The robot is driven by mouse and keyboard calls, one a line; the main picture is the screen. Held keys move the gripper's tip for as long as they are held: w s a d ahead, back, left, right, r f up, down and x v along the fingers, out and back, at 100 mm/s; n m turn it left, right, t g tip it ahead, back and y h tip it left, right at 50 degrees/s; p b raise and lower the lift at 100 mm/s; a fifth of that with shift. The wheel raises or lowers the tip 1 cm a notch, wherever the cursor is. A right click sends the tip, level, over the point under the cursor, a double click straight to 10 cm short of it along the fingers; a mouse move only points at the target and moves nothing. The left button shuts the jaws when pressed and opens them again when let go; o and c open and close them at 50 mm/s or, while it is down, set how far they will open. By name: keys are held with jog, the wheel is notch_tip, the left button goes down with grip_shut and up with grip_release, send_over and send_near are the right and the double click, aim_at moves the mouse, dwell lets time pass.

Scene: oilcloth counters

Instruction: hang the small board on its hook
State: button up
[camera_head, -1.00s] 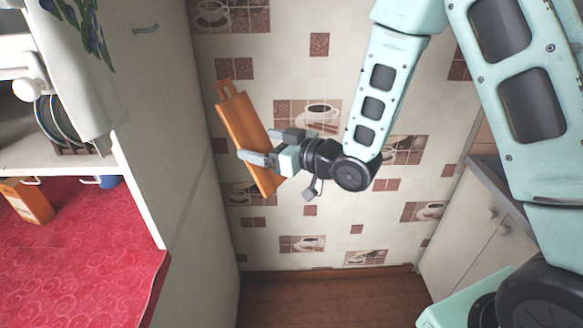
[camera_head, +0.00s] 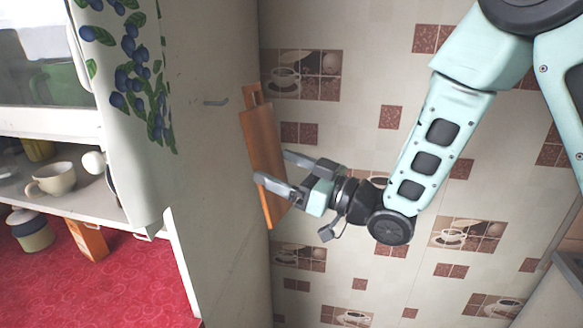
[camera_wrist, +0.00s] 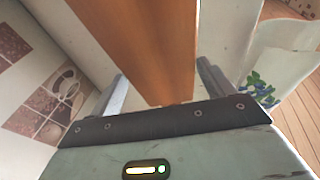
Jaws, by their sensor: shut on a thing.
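The small board (camera_head: 262,150) is a flat orange-brown wooden rectangle with a slotted handle at its top end. It hangs in the air, nearly upright and slightly tilted, handle up. My gripper (camera_head: 273,167) is shut on its lower half. In the wrist view the board (camera_wrist: 150,45) runs up from between the fingers of my gripper (camera_wrist: 160,80). The hook (camera_head: 215,102) is a small grey metal peg on the pale side panel, left of the board's handle and apart from it. The handle is slightly higher in the picture than the hook.
The pale side panel (camera_head: 215,200) stands close left of the board. A towel with blue berries (camera_head: 125,90) hangs left of the hook. A cup (camera_head: 52,178), a jar (camera_head: 30,230) and an orange box (camera_head: 88,240) stand farther left. The tiled wall (camera_head: 350,120) is behind.

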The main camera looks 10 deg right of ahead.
jog(key=shift+w+a+f+p, duration=0.1)
jog(key=shift+w+a+p, duration=0.2)
jog(key=shift+a, duration=0.55)
jog(key=shift+w+a+f+p, duration=0.1)
jog(key=shift+w+a+p, duration=0.2)
jog(key=shift+a, duration=0.55)
jog(key=shift+w+a+p, duration=0.25)
jog(key=shift+w+a, duration=0.05)
jog(key=shift+a, duration=0.55)
jog(key=shift+w+a+f+b, duration=0.25)
jog(key=shift+a+f+b, duration=0.35)
jog(key=shift+b, duration=0.4)
jog(key=shift+a, duration=0.1)
